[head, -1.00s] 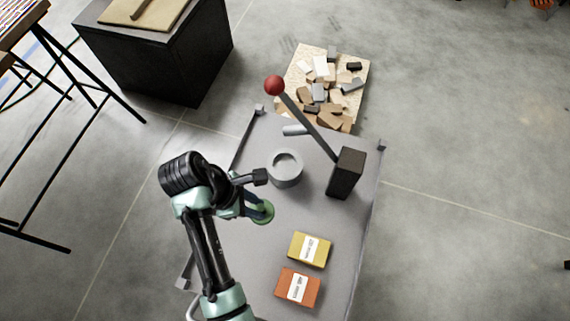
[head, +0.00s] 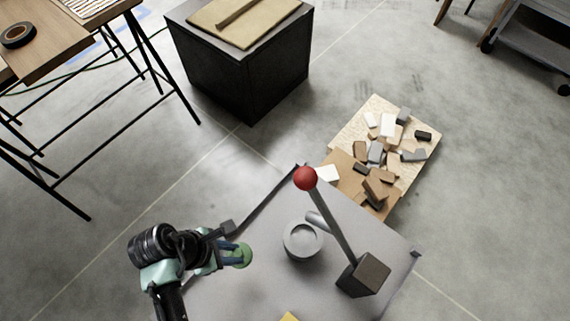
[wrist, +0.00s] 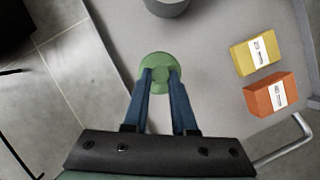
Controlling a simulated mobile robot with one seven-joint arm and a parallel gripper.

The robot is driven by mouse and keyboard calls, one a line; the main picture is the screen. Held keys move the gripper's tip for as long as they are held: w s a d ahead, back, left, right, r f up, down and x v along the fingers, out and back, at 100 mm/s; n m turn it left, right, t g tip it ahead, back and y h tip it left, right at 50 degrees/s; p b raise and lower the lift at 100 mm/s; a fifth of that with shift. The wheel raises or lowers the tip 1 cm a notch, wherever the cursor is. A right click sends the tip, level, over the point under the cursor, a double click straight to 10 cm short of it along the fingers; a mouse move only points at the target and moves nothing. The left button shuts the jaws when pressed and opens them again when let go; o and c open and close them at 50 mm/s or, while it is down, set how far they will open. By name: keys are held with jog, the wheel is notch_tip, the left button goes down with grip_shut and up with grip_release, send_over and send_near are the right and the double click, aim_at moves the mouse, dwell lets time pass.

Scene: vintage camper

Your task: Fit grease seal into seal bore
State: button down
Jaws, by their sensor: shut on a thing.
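My gripper (wrist: 160,88) is shut on the green round grease seal (wrist: 158,62), which shows beyond its blue fingertips in the wrist view. In the head view the seal (head: 243,255) is held over the left part of the grey table, to the left of the grey round housing with the seal bore (head: 302,240). The two are apart. The housing stands upright with its round opening facing up. In the wrist view only the near part of the housing (wrist: 167,8) shows at the top edge. I cannot tell the seal's exact height above the table.
A lever with a red ball knob (head: 305,178) rises from a dark block (head: 364,275) right of the housing, and a small grey cylinder lies behind. Yellow (wrist: 256,55) and orange (wrist: 271,94) boxes lie on the table. A board of loose blocks (head: 358,190) lies beyond the table.

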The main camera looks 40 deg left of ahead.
jog(key=w+d, duration=0.2)
jog(key=w, duration=0.2)
jog(key=w+d, duration=0.3)
jog(key=w, duration=0.1)
jog(key=w+d, duration=0.3)
jog(key=w, duration=0.2)
jog(key=shift+d, duration=0.2)
jog(key=shift+w+d, duration=0.15)
jog(key=shift+w, duration=0.1)
jog(key=shift+f+b, duration=0.55)
jog(key=shift+f, duration=1.15)
jog(key=shift+f, duration=0.15)
jog(key=c, duration=0.7)
grip_release()
